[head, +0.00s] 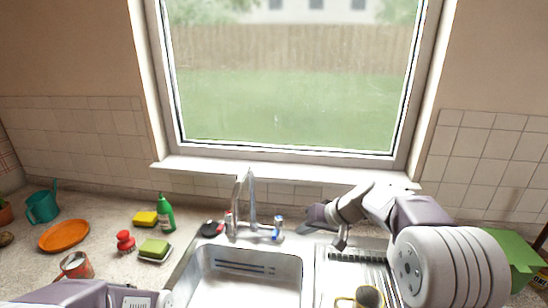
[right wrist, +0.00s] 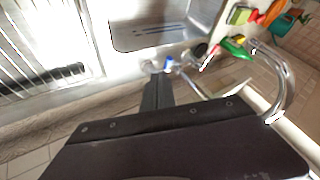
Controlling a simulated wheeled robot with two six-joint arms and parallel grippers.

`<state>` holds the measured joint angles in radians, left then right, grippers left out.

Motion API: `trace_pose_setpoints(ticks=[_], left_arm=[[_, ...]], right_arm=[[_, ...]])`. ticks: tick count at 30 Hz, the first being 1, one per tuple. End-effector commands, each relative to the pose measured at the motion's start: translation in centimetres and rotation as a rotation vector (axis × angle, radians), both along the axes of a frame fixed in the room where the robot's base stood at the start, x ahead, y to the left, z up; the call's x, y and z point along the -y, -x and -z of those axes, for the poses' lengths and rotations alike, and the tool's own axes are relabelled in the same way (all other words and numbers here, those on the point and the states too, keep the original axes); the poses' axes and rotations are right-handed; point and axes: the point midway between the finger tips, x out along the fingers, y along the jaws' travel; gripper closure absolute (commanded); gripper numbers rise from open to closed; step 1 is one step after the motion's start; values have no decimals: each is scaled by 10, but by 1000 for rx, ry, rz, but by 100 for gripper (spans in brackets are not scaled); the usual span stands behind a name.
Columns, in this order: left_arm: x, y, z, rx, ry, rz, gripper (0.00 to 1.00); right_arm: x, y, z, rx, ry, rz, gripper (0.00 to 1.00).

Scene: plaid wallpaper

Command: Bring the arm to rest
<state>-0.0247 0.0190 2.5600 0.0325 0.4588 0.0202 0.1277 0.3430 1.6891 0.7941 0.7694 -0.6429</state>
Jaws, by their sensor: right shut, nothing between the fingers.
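My right arm comes in from the right in the head view, over the drainboard on the right of the sink. Its gripper (head: 312,218) points left, near the tap's blue-topped handle, below the window sill. In the right wrist view the gripper (right wrist: 157,92) shows as dark fingers lying together, with nothing held. From these views I cannot tell how far it is above the counter. Part of my left arm shows at the bottom left of the head view, but its gripper is out of sight.
The metal sink (head: 240,281) and curved tap (head: 251,200) are left of the right gripper. A green item (head: 512,247) lies behind my right arm.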

Motion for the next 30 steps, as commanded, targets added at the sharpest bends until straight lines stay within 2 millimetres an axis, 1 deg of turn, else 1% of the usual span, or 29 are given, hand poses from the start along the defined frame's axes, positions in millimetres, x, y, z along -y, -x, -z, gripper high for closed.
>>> trace_pose_setpoints(ticks=[1, 2, 3, 5, 6, 8, 9, 12, 13, 14, 15, 18, 30], left_arm=[[0, 0, 0, 0, 0, 0, 40], [0, 0, 0, 0, 0, 0, 40], [0, 0, 0, 0, 0, 0, 40], [0, 0, 0, 0, 0, 0, 40], [0, 0, 0, 0, 0, 0, 40], [0, 0, 0, 0, 0, 0, 40], [0, 0, 0, 0, 0, 0, 40], [0, 0, 0, 0, 0, 0, 40], [0, 0, 0, 0, 0, 0, 40], [0, 0, 0, 0, 0, 0, 40], [0, 0, 0, 0, 0, 0, 40], [0, 0, 0, 0, 0, 0, 40], [0, 0, 0, 0, 0, 0, 40]], right_arm=[[-13, 28, 9, -34, 37, -50, 100], [-15, 47, 18, -62, 70, -73, 100], [-16, 73, 33, -107, 116, -92, 100], [-11, 113, 56, -178, 188, -106, 100], [-5, 139, 72, -224, 236, -111, 100], [6, 178, 94, -291, 306, -106, 100], [15, 202, 107, -331, 349, -99, 100], [37, 248, 133, -410, 430, -62, 100], [43, 257, 138, -430, 445, -46, 100], [47, 263, 143, -442, 457, -27, 100], [50, 262, 144, -439, 462, 4, 100], [51, 257, 143, -436, 447, 59, 100], [51, 257, 143, -439, 445, 64, 100]])
